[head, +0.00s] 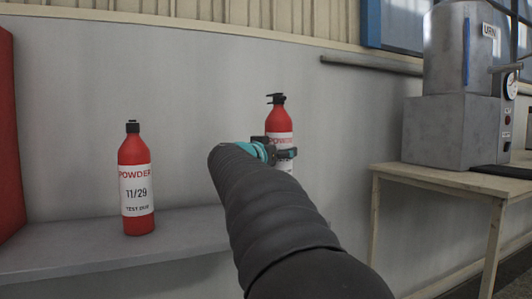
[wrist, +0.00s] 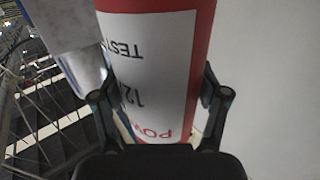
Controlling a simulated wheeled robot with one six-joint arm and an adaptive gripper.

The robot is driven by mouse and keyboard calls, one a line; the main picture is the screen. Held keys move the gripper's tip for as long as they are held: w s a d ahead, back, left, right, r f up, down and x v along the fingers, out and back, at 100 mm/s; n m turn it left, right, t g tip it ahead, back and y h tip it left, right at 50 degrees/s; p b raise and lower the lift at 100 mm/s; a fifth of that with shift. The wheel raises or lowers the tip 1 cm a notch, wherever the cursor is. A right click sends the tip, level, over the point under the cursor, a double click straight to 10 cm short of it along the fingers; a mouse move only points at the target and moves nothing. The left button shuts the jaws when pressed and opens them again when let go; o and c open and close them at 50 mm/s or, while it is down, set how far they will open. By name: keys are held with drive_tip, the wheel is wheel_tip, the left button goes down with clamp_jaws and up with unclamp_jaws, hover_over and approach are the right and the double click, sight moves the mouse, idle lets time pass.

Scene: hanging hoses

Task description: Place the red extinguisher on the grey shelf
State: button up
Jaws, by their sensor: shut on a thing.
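A red extinguisher (head: 278,120) with a black top and a white label is held upright by my gripper (head: 274,150), to the right of the grey shelf. In the wrist view the extinguisher (wrist: 155,65) fills the space between the two fingers of my gripper (wrist: 160,100). My arm hides its lower part in the head view. The grey shelf (head: 185,228) runs along the wall at the lower left. Another red extinguisher (head: 136,190), labelled "POWDER 11/29", stands upright on the shelf.
A red box-like thing (head: 10,140) stands at the far left end of the shelf. A wooden table (head: 440,180) with a grey metal urn (head: 450,130) is on the right. A rail (head: 370,64) runs along the wall above. The shelf right of the standing extinguisher is clear where visible.

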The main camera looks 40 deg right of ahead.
drive_tip(key=w+d+f+b, duration=0.1)
drive_tip(key=w+f+b, duration=0.2)
drive_tip(key=f, duration=0.3)
drive_tip(key=shift+w+f, duration=0.2)
drive_tip(key=shift+w, duration=0.4)
drive_tip(key=o, duration=1.8)
drive_tip(key=shift+f, duration=0.25)
drive_tip(key=p+v, duration=0.1)
drive_tip(key=v, duration=1.1)
drive_tip(key=shift+w+r, duration=0.1)
drive_tip(key=shift+r, duration=0.05)
